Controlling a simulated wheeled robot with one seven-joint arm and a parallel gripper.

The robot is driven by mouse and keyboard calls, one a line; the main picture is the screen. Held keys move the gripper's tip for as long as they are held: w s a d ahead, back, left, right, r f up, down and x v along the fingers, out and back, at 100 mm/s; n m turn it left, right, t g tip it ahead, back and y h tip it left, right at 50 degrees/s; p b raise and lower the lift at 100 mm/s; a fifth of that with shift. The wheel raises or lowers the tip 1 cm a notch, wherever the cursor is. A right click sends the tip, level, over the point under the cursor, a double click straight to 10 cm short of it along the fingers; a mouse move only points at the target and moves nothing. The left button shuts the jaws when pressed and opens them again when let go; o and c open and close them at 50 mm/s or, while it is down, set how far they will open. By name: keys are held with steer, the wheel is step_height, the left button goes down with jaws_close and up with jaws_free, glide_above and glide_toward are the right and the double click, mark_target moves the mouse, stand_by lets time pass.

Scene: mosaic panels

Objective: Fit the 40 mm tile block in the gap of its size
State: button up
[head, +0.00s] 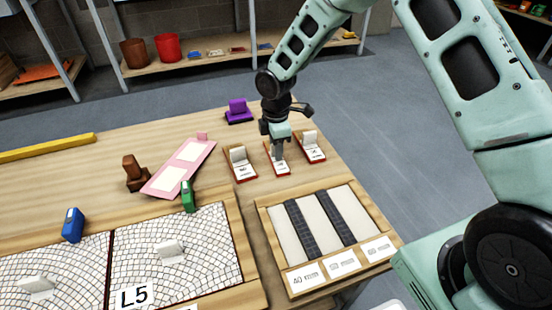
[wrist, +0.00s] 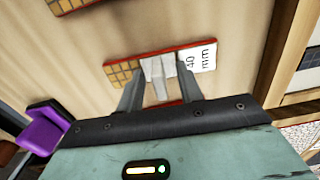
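The 40 mm tile block (wrist: 199,61) has a red edge, a yellow-brown tiled end, a white label reading 40 mm and an upright pale tab (wrist: 158,72). In the head view the block (head: 281,168) is the middle of three in a row on the table. My gripper (wrist: 162,82) is over it, a finger at each side of the tab; I cannot tell whether they press on it. In the head view my gripper (head: 277,152) points down and hides the tab. The wooden gap panel (head: 263,228) has light channels between dark strips. Its leftmost label (head: 305,277) reads 40 mm.
Similar red-edged blocks stand close on the left (head: 241,165) and right (head: 312,150). A purple piece (head: 238,112) is behind. A pink board (head: 180,168), brown piece (head: 135,174) and green piece (head: 188,196) lie left. Cobble-pattern panels (head: 205,270) fill the front left.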

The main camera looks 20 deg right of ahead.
steer(key=shift+f, duration=0.35)
steer(key=shift+r, duration=0.1)
jaws_close()
